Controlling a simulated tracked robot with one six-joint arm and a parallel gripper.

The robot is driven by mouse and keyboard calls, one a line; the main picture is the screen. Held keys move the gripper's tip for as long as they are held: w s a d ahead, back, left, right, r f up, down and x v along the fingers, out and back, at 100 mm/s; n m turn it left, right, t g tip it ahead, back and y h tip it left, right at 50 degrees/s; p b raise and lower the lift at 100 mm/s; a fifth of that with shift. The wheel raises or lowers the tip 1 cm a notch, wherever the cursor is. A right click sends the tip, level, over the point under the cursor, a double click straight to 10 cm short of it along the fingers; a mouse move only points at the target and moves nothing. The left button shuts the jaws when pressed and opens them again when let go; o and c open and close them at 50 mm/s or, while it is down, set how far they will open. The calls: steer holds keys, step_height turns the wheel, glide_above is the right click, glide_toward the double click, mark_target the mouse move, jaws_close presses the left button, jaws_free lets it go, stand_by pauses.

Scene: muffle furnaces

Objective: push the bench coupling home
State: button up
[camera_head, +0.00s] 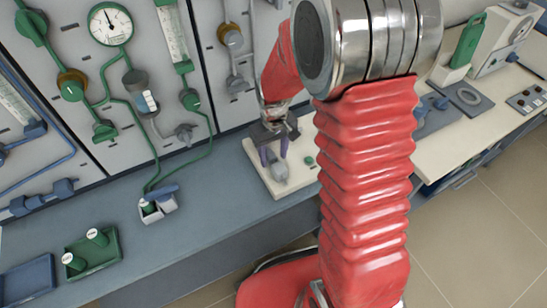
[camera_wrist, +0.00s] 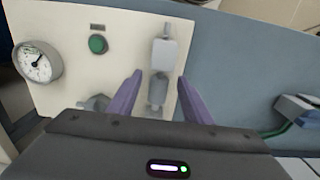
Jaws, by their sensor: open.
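The bench coupling (camera_wrist: 164,52) is a pale grey block with a stub at its far end, in line with a darker grey cylinder (camera_wrist: 158,90), on a cream plate (camera_wrist: 70,30). I cannot tell how far the two parts are seated. My gripper (camera_wrist: 160,76) is open, with its purple fingers on either side of the coupling, nothing clearly gripped. In the head view, my gripper (camera_head: 273,152) points down over the cream plate (camera_head: 258,170), and the coupling (camera_head: 279,173) shows partly beside the fingers.
A green button (camera_wrist: 97,44) and a round gauge (camera_wrist: 38,62) are by the coupling. Left on the blue bench are a small holder (camera_head: 157,209) and a green tray (camera_head: 92,254) with green-and-white cylinders. Pipe panels stand behind.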

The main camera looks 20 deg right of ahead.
steer(key=shift+f, duration=0.85)
jaws_close()
